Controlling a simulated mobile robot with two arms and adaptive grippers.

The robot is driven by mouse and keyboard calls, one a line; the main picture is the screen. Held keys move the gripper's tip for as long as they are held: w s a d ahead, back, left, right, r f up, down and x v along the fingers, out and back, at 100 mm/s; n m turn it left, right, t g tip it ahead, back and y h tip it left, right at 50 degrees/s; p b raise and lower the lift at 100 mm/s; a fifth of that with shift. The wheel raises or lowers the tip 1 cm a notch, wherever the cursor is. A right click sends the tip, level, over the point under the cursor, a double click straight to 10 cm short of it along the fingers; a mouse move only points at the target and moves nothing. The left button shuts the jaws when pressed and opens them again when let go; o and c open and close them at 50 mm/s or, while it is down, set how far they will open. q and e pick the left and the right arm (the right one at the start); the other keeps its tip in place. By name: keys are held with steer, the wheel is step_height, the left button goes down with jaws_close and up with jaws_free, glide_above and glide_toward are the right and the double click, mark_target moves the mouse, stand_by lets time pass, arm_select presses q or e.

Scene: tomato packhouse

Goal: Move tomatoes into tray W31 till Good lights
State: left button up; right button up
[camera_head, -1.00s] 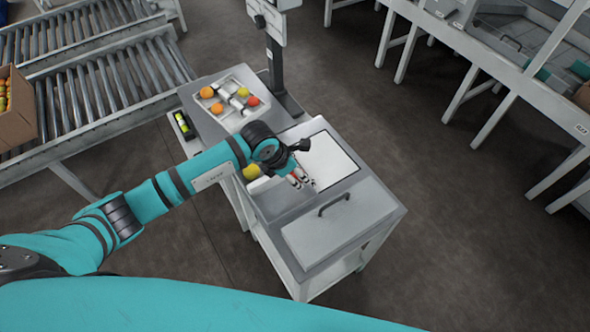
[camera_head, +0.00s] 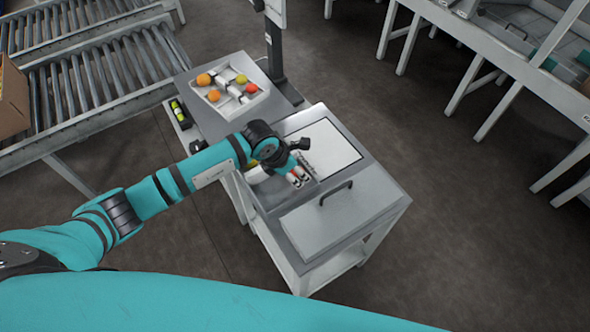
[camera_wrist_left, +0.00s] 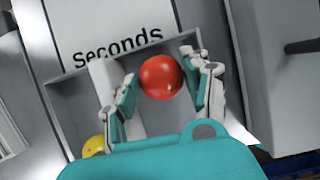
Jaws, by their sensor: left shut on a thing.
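My left gripper (camera_head: 300,177) is over the grey bench, near its handled panel. In the left wrist view its fingers (camera_wrist_left: 161,84) are shut on a red tomato (camera_wrist_left: 161,78). Below is a grey compartment (camera_wrist_left: 68,98) with a white divider, beside a white panel marked "seconds" (camera_wrist_left: 110,25). A yellow tomato (camera_wrist_left: 95,146) lies in the compartment, partly hidden by the gripper. In the head view a white tray (camera_head: 229,115) holds orange tomatoes (camera_head: 214,95), a yellow one (camera_head: 241,79) and a red one (camera_head: 252,88). I cannot read its label or any light.
A post (camera_head: 275,50) stands just behind the tray. A roller conveyor (camera_head: 95,85) with a cardboard box (camera_head: 12,105) is at the left. White benches (camera_head: 480,45) stand at the upper right. The floor between is clear.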

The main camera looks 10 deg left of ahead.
arm_select(q)
steer(key=shift+f+b, duration=0.5)
stand_by(0.3)
steer(key=o, duration=0.9)
steer(key=c, duration=0.3)
steer(key=shift+c, duration=0.2)
steer(key=shift+r+p, duration=2.6)
steer(key=shift+r, duration=0.95)
